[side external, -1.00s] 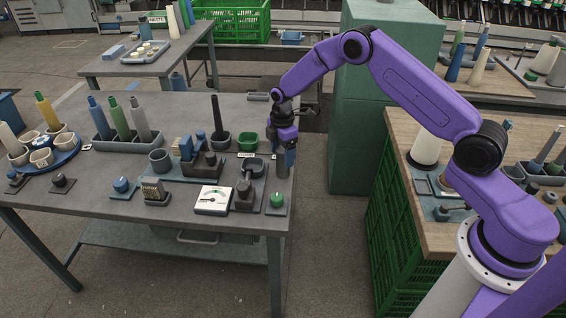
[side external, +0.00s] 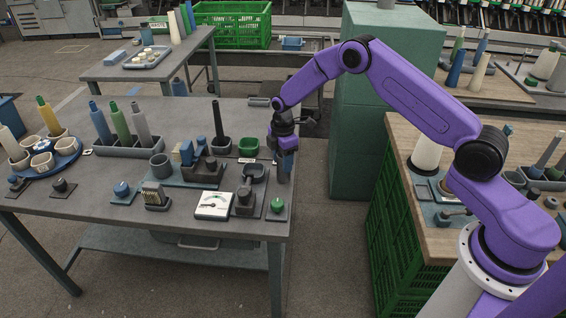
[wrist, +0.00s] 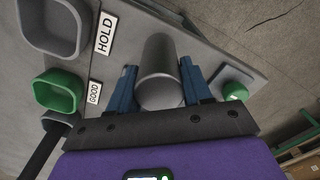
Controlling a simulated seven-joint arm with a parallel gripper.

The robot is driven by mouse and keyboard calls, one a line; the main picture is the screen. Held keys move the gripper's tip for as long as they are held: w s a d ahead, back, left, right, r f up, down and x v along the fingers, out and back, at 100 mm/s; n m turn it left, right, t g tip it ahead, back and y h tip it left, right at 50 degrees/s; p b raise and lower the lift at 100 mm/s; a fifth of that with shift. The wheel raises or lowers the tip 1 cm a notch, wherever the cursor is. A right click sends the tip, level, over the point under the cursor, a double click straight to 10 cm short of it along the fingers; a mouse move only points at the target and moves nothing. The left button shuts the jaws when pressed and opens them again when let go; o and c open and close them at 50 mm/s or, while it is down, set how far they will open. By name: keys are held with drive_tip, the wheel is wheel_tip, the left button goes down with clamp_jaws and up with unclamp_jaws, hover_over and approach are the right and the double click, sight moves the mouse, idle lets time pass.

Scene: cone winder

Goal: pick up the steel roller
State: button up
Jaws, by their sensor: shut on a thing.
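The steel roller (wrist: 160,72) is a plain grey cylinder. In the wrist view it stands between the two blue fingers of my gripper (wrist: 157,86), which are shut on its sides. In the side view my gripper (side external: 284,158) points down over the table's right end, and the roller (side external: 283,178) shows as a short grey piece below the fingers. I cannot tell whether the roller's lower end touches the table.
A green button (side external: 276,204) and a grey cup (side external: 253,173) are close to the roller. A green bin (side external: 248,146), a dial box (side external: 214,205) and several spools crowd the table (side external: 70,230). The floor lies open just past its right edge.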

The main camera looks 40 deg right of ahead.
drive_tip(key=shift+r, duration=0.45)
wheel_tip(320, 180, up, 2)
drive_tip(key=shift+r, duration=0.15)
drive_tip(key=s+r, duration=0.9)
drive_tip(key=s, duration=0.4)
drive_tip(key=shift+s+d+r, duration=0.15)
drive_tip(key=shift+s+d, duration=0.1)
drive_tip(key=shift+d, duration=0.15)
drive_tip(key=w+a+f, duration=0.1)
drive_tip(key=w+a, duration=0.1)
drive_tip(key=w, duration=0.4)
drive_tip(key=w+a+f, duration=0.1)
drive_tip(key=w+a, duration=0.2)
drive_tip(key=w, duration=0.3)
drive_tip(key=w+a+f, duration=0.1)
drive_tip(key=w+a, duration=0.1)
drive_tip(key=w, duration=0.4)
drive_tip(key=shift+w+a, duration=0.15)
drive_tip(key=shift+a, duration=0.15)
drive_tip(key=shift+w+a+f, duration=0.1)
drive_tip(key=shift+w+f, duration=0.1)
drive_tip(key=shift+f, duration=0.45)
drive_tip(key=shift+w+a+f, duration=0.1)
drive_tip(key=shift+w+f, duration=0.1)
drive_tip(key=shift+f, duration=0.5)
drive_tip(key=shift+w+a+f, duration=0.1)
drive_tip(key=shift+w+f, duration=0.1)
drive_tip(key=shift+f, duration=0.45)
drive_tip(key=shift+f, duration=1.95)
